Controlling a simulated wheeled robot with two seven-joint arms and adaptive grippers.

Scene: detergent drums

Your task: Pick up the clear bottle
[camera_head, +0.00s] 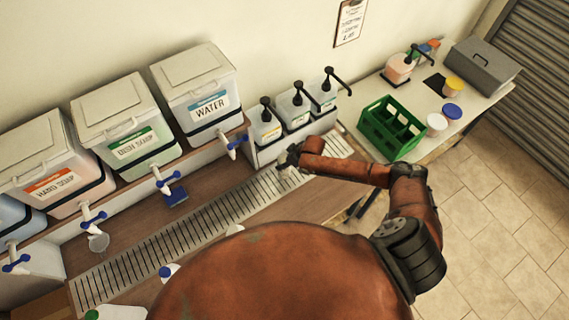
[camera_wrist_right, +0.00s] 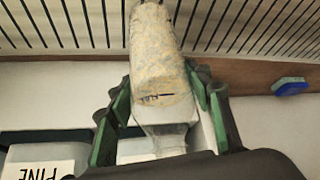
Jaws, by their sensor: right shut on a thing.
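The clear bottle (camera_wrist_right: 158,60) lies between the fingers of my right gripper (camera_wrist_right: 157,105) in the right wrist view. Its mottled, see-through body extends past the fingertips toward the slatted drain grate, with a narrower clear part nearer the palm. The gripper is shut on it. In the head view my right gripper (camera_head: 289,155) is over the far part of the grate, in front of the pump bottles. The bottle is mostly hidden there. My left gripper is not in view.
The grate (camera_head: 215,207) runs along the counter below the drums with blue taps. Pump bottles (camera_head: 298,108) stand close behind the gripper. A green crate (camera_head: 391,128) sits on the right-hand table. A blue sponge-like block (camera_head: 175,195) lies by the taps.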

